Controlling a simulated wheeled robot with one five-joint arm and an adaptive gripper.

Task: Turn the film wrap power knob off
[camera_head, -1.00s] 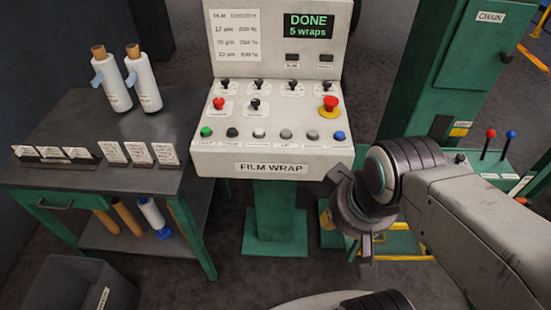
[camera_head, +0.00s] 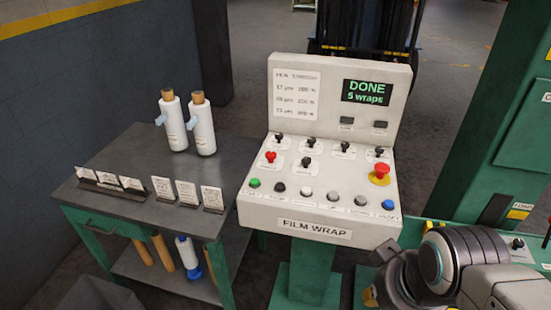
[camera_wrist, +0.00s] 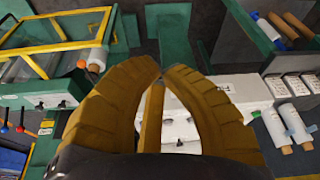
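The film wrap panel (camera_head: 315,228) stands in the middle of the head view, its screen (camera_head: 368,92) reading "DONE 5 wraps". Several small black knobs (camera_head: 311,142) stand on the sloped face, with a red-topped one (camera_head: 270,158) and another black one (camera_head: 307,161) in the row below. Their labels are too small to tell which is the power knob. My gripper (camera_wrist: 160,72) appears shut and empty, its yellow fingertips together. In the wrist view it hides much of the panel (camera_wrist: 232,90). In the head view my wrist is right of and below the panel, apart from the knobs.
A red emergency button (camera_head: 381,172) sits on the panel's right, above a row of coloured buttons (camera_head: 306,191). A dark table (camera_head: 120,175) with film rolls (camera_head: 202,128) and cards stands at left. Green machinery (camera_head: 500,130) stands at right.

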